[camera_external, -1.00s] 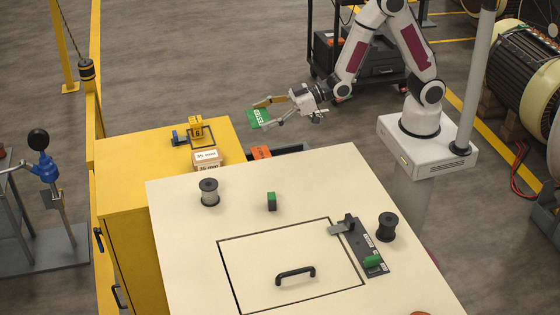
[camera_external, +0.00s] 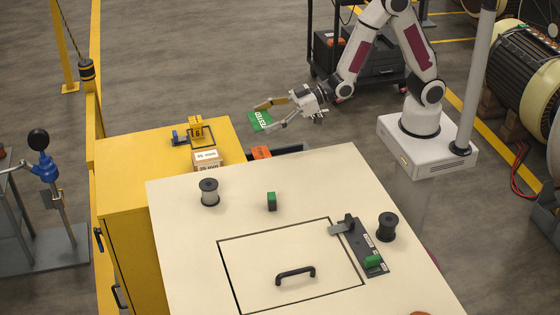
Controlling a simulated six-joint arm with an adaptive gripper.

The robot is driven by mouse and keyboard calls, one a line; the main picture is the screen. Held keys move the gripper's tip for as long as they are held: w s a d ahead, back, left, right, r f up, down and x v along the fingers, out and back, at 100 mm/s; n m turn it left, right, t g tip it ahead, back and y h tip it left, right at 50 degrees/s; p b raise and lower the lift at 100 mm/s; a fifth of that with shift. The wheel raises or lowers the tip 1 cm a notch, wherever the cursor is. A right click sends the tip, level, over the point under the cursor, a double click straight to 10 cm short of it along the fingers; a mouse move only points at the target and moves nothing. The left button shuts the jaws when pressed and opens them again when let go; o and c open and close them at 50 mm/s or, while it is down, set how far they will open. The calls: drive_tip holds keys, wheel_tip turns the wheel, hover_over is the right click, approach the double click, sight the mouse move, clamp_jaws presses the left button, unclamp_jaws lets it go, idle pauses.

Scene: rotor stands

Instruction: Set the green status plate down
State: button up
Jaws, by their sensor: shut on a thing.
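The green status plate (camera_external: 256,122) has white lettering and hangs tilted in the air, beyond the cream cabinet top and to the right of the yellow cabinet. My gripper (camera_external: 262,115) is shut on the plate, with its fingers at the plate's upper and lower right edges. The plate is clear of every surface that I can see. The far side of the plate is hidden.
The yellow cabinet top (camera_external: 130,158) carries a yellow and blue device (camera_external: 194,132) and small boxes (camera_external: 207,158). An orange item (camera_external: 261,152) sits below the plate. The cream top (camera_external: 310,190) holds spools (camera_external: 209,192), a green block (camera_external: 271,201) and a black handle (camera_external: 296,274).

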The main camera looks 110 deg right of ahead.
drive_tip(key=shift+f, duration=0.3)
drive_tip(key=shift+w+f, duration=0.1)
drive_tip(key=shift+w, duration=0.15)
drive_tip(key=w+a+r+n+g+y, duration=0.1)
drive_tip(key=w+a+n+y, duration=0.1)
drive_tip(key=a+y, duration=0.15)
drive_tip(key=w+a+r+n+y, duration=0.1)
drive_tip(key=a+n+y, duration=0.1)
drive_tip(key=a, duration=0.3)
drive_tip(key=n+g+y, duration=0.9)
drive_tip(key=n+g, duration=0.5)
hover_over(328, 177)
drive_tip(key=shift+s+f, duration=0.1)
drive_tip(key=shift+f, duration=0.15)
drive_tip(key=shift+f, duration=0.2)
drive_tip(key=shift+f, duration=3.2)
